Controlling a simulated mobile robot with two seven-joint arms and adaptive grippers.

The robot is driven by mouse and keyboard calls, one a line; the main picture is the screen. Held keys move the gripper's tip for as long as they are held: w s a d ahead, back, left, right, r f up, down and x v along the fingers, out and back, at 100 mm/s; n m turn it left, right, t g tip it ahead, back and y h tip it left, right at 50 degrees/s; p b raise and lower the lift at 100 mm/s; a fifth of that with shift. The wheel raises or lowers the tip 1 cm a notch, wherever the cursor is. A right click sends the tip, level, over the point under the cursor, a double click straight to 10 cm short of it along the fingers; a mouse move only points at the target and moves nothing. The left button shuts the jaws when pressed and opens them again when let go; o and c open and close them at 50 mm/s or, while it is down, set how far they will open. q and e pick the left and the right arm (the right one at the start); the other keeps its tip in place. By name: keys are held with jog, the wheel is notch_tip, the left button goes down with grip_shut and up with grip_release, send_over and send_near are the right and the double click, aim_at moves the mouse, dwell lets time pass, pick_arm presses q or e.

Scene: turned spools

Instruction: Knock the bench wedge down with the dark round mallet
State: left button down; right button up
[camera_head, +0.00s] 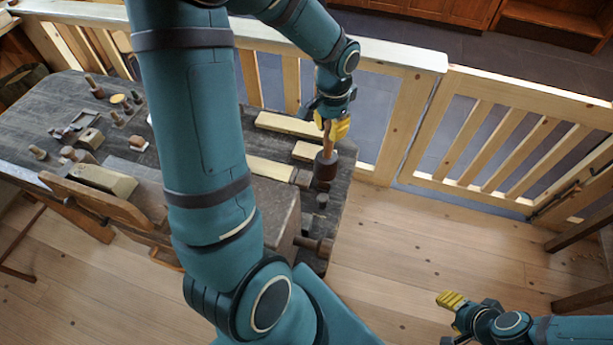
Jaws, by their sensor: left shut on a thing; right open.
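The mallet has a dark round head (325,168) and a light wooden handle, and is at the right end of the bench. My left gripper (335,127) is shut on its handle, with the head hanging below. A small dark peg (322,200) stands just below the mallet head in the picture; it may be the bench wedge, but I cannot tell for sure. I cannot tell whether the head touches anything. My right gripper (451,305) is open and empty over the floor at the lower right, away from the bench.
The dark workbench (50,115) holds pale wooden blocks (287,125) and several small turned pieces at the left. My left arm hides its middle. A wooden railing (420,105) runs behind. The floor (400,240) right of the bench is clear.

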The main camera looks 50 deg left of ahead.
dwell(0.5)
pick_arm(q)
jog(key=shift+f+b, duration=0.2)
jog(key=shift+b, duration=0.15)
dwell(0.9)
notch_tip(320, 180, down, 4)
jog(key=b, duration=0.3)
jog(key=shift+r, duration=0.15)
jog(key=shift+r+p, duration=1.55)
jog(key=shift+r, duration=0.35)
jog(key=shift+f, duration=0.1)
